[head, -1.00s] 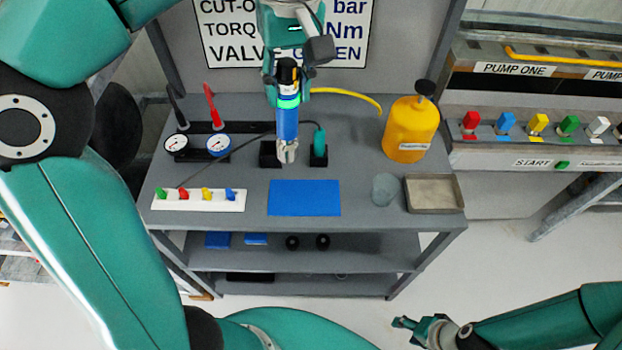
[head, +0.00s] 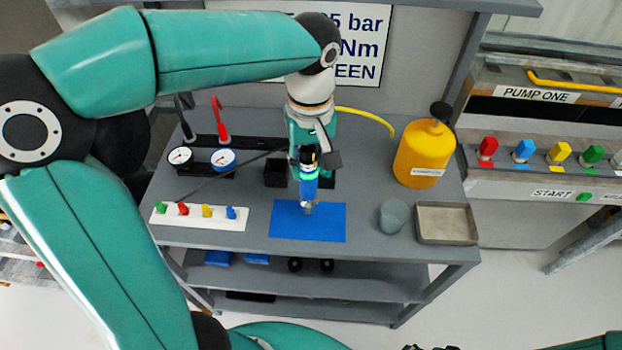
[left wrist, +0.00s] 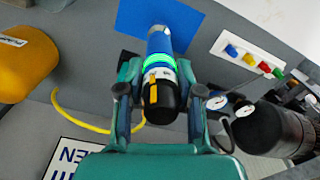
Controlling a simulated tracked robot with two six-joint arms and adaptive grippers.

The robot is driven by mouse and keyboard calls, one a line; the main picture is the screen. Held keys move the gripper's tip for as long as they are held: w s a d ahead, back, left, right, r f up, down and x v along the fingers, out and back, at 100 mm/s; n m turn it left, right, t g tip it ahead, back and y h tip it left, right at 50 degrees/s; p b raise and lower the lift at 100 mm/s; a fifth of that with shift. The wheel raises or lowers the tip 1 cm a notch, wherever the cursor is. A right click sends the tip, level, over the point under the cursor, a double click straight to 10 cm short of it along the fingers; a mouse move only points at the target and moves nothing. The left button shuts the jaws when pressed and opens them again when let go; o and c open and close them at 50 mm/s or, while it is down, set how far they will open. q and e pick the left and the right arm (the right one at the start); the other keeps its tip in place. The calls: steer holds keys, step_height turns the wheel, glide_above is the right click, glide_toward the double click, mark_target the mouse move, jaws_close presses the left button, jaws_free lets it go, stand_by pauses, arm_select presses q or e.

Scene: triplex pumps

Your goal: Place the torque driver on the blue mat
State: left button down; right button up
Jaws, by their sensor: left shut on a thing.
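The torque driver (head: 309,187) is blue with a glowing green ring and a black end with a yellow mark. My left gripper (head: 308,160) is shut on it and holds it roughly upright, tip down, over the blue mat (head: 285,225). In the left wrist view the driver (left wrist: 158,62) sits between the fingers of the gripper (left wrist: 161,93), with the mat (left wrist: 130,22) beyond it. I cannot tell whether the tip touches the mat. My right gripper (head: 430,347) barely shows at the bottom edge.
A strip of coloured knobs (head: 200,217) lies left of the mat. A grey cup (head: 392,216), a grey tray (head: 445,223) and a yellow bottle (head: 424,155) stand to the right. Black holders (head: 277,174) and two gauges (head: 222,160) are behind.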

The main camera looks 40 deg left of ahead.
mark_target(309, 178)
arm_select(q)
step_height(309, 178, down, 4)
steer(key=shift+f, duration=0.2)
steer(key=shift+s+f, duration=0.1)
steer(key=c, duration=0.7)
jaws_free()
steer(key=shift+c, duration=0.2)
steer(key=r, duration=0.8)
steer(key=r+p, duration=0.1)
steer(key=r, duration=0.3)
steer(key=shift+w, duration=0.25)
